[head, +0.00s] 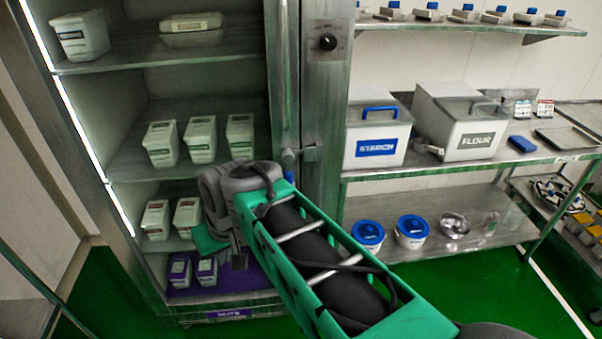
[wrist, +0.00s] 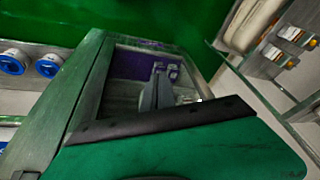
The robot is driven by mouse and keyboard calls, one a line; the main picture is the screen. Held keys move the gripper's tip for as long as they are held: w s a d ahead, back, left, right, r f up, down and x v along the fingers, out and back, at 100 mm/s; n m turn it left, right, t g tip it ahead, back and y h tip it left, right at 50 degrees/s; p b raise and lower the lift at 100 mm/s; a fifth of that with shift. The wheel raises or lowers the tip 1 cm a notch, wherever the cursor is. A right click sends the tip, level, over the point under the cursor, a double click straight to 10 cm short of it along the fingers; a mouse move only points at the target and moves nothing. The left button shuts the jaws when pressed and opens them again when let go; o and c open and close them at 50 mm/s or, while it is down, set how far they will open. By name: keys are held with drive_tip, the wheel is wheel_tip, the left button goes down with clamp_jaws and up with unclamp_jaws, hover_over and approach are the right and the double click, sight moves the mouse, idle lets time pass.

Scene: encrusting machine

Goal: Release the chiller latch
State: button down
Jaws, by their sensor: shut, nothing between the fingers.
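The chiller (head: 215,73) is a tall steel cabinet with shelves of white tubs, on the left of the head view. Its latch (head: 300,155) is a small grey metal fitting at the door's right edge, at mid height beside the long vertical handle (head: 283,80). My gripper (head: 239,261) is shut and empty. It is below and left of the latch, in front of the lower shelves and apart from the latch. My wrist hides part of those shelves. In the wrist view the chiller's framed opening (wrist: 88,90) shows a purple surface behind my grey fingers (wrist: 164,88).
Right of the chiller is a steel rack with a starch bin (head: 376,150), a flour bin (head: 476,140) and blue-lidded tubs (head: 411,231) below. A dark knob (head: 328,43) is on the steel post above the latch.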

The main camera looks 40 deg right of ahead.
drive_tip(key=w+d+r+m+t+p, duration=0.1)
drive_tip(key=w+d+r+m, duration=0.3)
drive_tip(key=d, duration=0.7)
drive_tip(key=s+d+r+m+t, duration=0.1)
drive_tip(key=s+d+r, duration=0.2)
drive_tip(key=d, duration=0.7)
drive_tip(key=s+d+r+m+t+p, duration=0.1)
drive_tip(key=s+d+r, duration=0.2)
drive_tip(key=d, duration=0.7)
drive_tip(key=shift+d+m+t, duration=0.3)
drive_tip(key=shift+d, duration=0.1)
drive_tip(key=shift+f, duration=0.1)
drive_tip(key=shift+w+a+f+p, duration=0.25)
drive_tip(key=shift+w+a+f, duration=0.3)
drive_tip(key=shift+w+f, duration=0.9)
drive_tip(key=shift+w+a+f+p, duration=0.2)
drive_tip(key=shift+w+a+f, duration=0.4)
drive_tip(key=shift+w+f, duration=0.8)
drive_tip(key=shift+w+a+f+p, duration=0.25)
drive_tip(key=shift+w+a+f, duration=0.3)
drive_tip(key=shift+w+f, duration=0.85)
